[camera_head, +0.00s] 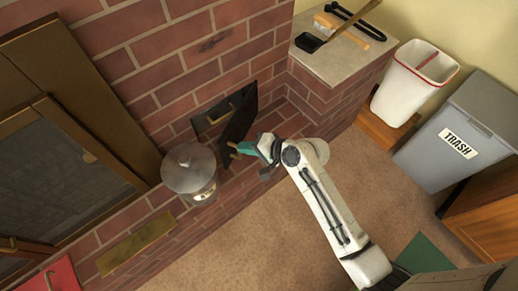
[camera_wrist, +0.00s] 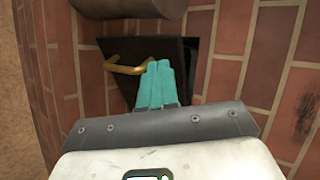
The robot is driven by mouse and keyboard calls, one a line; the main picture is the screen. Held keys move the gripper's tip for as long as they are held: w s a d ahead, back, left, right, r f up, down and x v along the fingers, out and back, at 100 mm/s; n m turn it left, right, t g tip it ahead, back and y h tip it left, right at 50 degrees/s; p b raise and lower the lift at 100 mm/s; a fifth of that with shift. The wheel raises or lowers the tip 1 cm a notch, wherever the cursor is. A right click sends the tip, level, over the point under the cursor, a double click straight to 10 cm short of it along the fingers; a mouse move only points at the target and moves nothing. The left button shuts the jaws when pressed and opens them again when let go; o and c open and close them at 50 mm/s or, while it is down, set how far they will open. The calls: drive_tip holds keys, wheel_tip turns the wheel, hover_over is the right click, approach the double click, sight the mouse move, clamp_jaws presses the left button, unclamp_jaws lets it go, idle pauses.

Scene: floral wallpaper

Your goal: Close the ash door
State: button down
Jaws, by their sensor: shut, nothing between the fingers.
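The ash door (camera_head: 238,122) is a dark panel standing open, swung out from a dark opening (camera_head: 212,117) low in the brick wall. In the wrist view the door (camera_wrist: 150,50) fills the middle, with a brass handle (camera_wrist: 124,69) on its face and the dark opening (camera_wrist: 188,62) to its right. My gripper (camera_head: 243,149) has teal fingers, shut and empty, at the door's lower outer end. In the wrist view the fingertips (camera_wrist: 159,64) overlap the door just right of the handle. I cannot tell whether they touch it.
A lidded metal can (camera_head: 190,172) stands on the brick ledge left of the door. A counter (camera_head: 335,62) with brushes and tools is at the back right. A white bin (camera_head: 405,90) and a grey trash bin (camera_head: 452,130) stand right. Carpet (camera_head: 250,240) in front is clear.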

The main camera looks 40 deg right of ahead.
sight(222, 142)
drive_tip(key=w, duration=0.1)
drive_tip(key=w+a, duration=0.2)
drive_tip(key=shift+w+f, duration=0.25)
drive_tip(key=shift+f, duration=0.15)
drive_tip(key=shift+w+a, duration=0.3)
drive_tip(key=shift+w, duration=0.3)
drive_tip(key=shift+w+a+r, duration=0.1)
drive_tip(key=shift+w+a, duration=0.15)
drive_tip(key=shift+w, duration=0.1)
drive_tip(key=shift+m+t+h, duration=0.3)
drive_tip(key=shift+m+h, duration=0.4)
drive_tip(key=shift+m, duration=0.1)
drive_tip(key=w+a, duration=0.1)
drive_tip(key=w, duration=0.3)
drive_tip(key=w+a, duration=0.1)
drive_tip(key=w, duration=0.3)
drive_tip(key=w+a, duration=0.2)
drive_tip(key=w, duration=0.2)
drive_tip(key=shift+a, duration=0.1)
drive_tip(key=shift+w+r, duration=0.15)
drive_tip(key=shift+w, duration=0.1)
